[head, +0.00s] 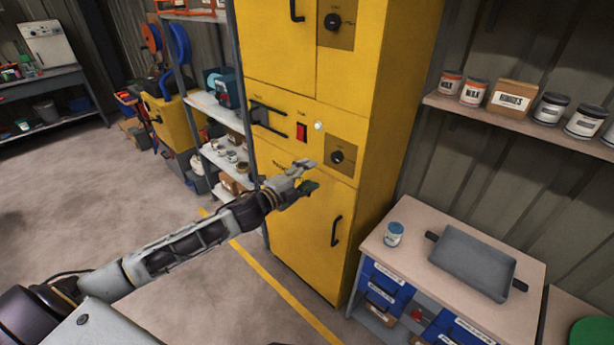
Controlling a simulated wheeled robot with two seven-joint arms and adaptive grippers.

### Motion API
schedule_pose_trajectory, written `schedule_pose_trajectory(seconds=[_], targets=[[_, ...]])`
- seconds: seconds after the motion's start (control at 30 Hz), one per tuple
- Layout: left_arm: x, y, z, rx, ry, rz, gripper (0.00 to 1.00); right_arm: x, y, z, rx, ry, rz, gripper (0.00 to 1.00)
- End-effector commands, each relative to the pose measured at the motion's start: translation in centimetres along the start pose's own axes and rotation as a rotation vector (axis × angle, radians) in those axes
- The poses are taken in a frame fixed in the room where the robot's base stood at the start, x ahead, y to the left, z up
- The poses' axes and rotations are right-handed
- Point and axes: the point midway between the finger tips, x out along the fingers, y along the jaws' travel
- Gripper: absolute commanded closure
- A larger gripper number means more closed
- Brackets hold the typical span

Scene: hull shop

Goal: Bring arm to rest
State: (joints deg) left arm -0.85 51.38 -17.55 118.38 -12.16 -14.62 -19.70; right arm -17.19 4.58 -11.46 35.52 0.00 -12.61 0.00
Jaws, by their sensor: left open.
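My left arm comes in from the lower left and reaches out over the floor. My left gripper (308,177) is open and empty. In the picture it lies in front of the yellow cabinet (300,225), near its lower door. I cannot tell how far it is from the cabinet face. The cabinet carries a red switch (302,131), a white button or lamp (319,126), black knobs and black handles. My right gripper is not in view.
A workbench (400,217) at the right holds a small can (394,234) and a grey tray (473,262). A wall shelf (520,127) above it holds several cans and a box (512,97). Shelving (212,107) stands left of the cabinet. The floor (130,200) at left is clear.

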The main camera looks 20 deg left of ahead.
Motion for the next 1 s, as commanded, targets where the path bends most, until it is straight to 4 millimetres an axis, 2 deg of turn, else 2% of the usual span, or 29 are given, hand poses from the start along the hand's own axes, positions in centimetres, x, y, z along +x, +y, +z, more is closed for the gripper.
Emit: schedule_pose_trajectory(seconds=[0.63,0.93,1.0], targets=[[-0.08,-0.02,0.02,-0.006,0.000,0.000,0.43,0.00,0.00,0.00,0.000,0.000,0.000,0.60],[-0.08,-0.02,-0.09,-0.100,0.005,0.000,0.43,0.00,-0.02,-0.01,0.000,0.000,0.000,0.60],[0.00,0.47,0.54,-0.140,-0.004,0.009,0.43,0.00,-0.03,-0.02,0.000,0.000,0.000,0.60]])
